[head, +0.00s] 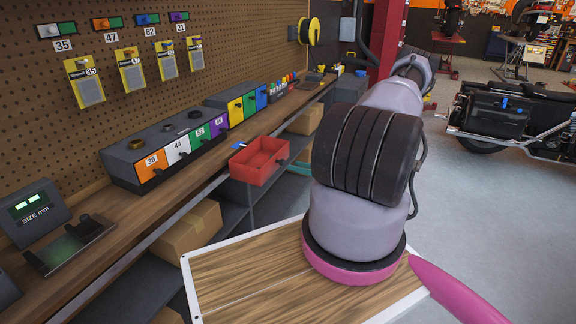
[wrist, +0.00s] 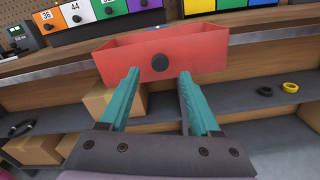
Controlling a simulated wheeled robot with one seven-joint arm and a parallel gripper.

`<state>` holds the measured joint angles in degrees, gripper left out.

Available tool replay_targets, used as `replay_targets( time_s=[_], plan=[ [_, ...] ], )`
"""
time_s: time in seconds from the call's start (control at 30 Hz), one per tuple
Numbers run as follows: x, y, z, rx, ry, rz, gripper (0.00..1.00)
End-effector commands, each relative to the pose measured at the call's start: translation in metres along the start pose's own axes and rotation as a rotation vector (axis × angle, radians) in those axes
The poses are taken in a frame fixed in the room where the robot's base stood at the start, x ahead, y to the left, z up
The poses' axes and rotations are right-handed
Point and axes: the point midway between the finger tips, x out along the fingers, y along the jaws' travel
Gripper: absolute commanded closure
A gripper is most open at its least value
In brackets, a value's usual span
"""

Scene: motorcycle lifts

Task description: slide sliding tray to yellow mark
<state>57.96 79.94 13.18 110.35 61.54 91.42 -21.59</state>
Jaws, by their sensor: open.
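A red open-topped tray (head: 250,170), probably the sliding tray, sits at the front edge of the long workbench. In the wrist view the red tray (wrist: 205,60) shows its front face with a round dark knob (wrist: 160,63). My gripper (wrist: 158,78) has its two teal fingers apart, one on each side below the knob. Whether they touch the tray face I cannot tell. In the head view my arm hides most of the gripper. I cannot pick out a yellow mark for the tray in either view.
Coloured drawer fronts (head: 184,148) line the bench behind the tray, with a size gauge (head: 35,212) at left. Below are a shelf with cardboard boxes (wrist: 100,105) and a yellow ring (wrist: 290,87). A motorcycle (head: 505,110) stands at right; floor between is open.

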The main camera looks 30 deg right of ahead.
Motion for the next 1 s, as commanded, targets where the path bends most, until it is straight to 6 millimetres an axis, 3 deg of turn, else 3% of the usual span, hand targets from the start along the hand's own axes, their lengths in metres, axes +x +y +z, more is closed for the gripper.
replay_targets(
  time_s=[0.23, 0.63, 0.67, 0.8, 1.0],
  plan=[
    [0.036, 0.000, 0.000, 0.000, 0.001, 0.001, 0.36],
    [0.044, 0.000, 0.000, 0.001, 0.000, 0.000, 0.36],
    [0.044, 0.000, 0.000, 0.001, 0.000, 0.000, 0.44],
    [0.044, 0.000, 0.000, 0.000, 0.000, 0.000, 0.97],
    [0.044, 0.000, 0.000, 0.000, 0.000, 0.000, 1.00]
  ],
)
